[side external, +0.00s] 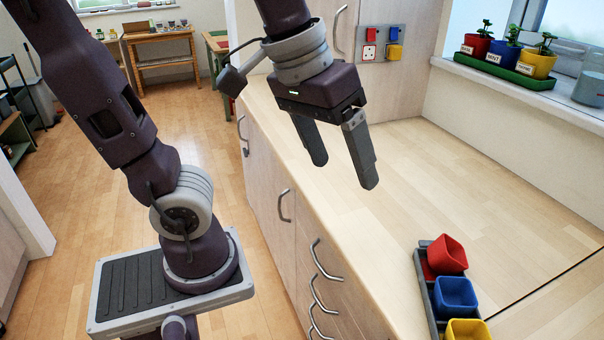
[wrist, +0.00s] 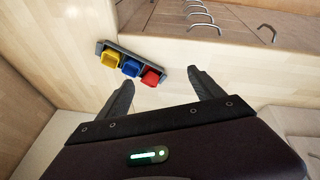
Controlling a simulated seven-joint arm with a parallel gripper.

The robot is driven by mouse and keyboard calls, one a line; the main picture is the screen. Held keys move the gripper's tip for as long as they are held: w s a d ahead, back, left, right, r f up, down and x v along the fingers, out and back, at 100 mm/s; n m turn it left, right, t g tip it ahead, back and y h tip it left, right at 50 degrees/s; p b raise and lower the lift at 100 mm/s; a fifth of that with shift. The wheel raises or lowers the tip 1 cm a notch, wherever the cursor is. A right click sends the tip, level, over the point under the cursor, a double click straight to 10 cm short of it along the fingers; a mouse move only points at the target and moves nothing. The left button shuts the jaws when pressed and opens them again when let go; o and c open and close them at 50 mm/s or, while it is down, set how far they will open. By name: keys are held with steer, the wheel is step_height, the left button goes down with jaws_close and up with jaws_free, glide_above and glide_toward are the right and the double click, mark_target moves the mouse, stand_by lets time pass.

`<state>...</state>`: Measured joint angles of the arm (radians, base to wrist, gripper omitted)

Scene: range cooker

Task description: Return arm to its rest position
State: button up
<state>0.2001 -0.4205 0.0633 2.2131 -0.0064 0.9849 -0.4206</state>
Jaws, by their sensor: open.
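My gripper (side external: 343,175) is open and empty, held in the air above the wooden counter (side external: 330,225) with its fingers pointing down. In the wrist view its two fingers (wrist: 165,90) stand well apart with nothing between them.
A dark tray (side external: 424,293) on the counter holds a red cup (side external: 447,254), a blue cup (side external: 456,297) and a yellow cup (side external: 468,330). Potted plants stand in a green tray (side external: 507,70) on the sill. The counter's middle is clear.

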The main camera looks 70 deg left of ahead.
steer(key=s+a+f+m+t+y, duration=0.1)
steer(key=s+a+f+m, duration=0.2)
steer(key=s, duration=0.3)
steer(key=shift+f+t, duration=0.15)
steer(key=shift+t, duration=0.15)
